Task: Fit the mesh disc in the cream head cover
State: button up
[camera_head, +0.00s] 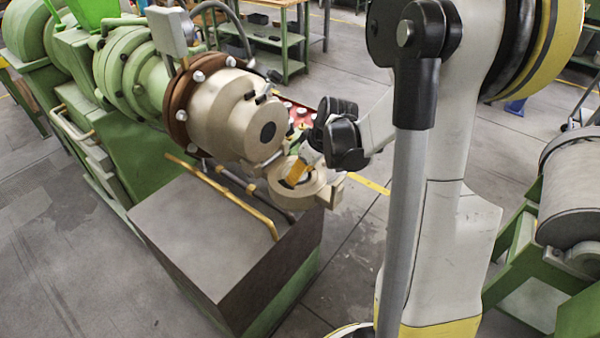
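The cream head cover (318,190) is a ring-like part swung open below and right of the cream extruder head (222,112). Its middle looks dark, and an orange-yellow piece (297,174) shows over its opening. I cannot tell whether that piece belongs to my gripper or is something held. My gripper (307,160) reaches down from the right, its end close over the cover. Its fingers are small and partly hidden by its dark body. I cannot make out the mesh disc for certain; a dark round area (267,131) shows on the head's front face.
A brown flange (180,105) joins the head to the green extruder (125,75). A yellow pipe (225,192) runs over the grey-topped block (205,245) below. Red parts (296,108) lie behind the head. Another green machine (575,200) stands right. Open floor lies at lower left.

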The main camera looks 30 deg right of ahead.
dwell(0.3)
jog(key=o, duration=1.3)
jog(key=shift+r+p, duration=2.95)
jog(key=shift+r, duration=1.1)
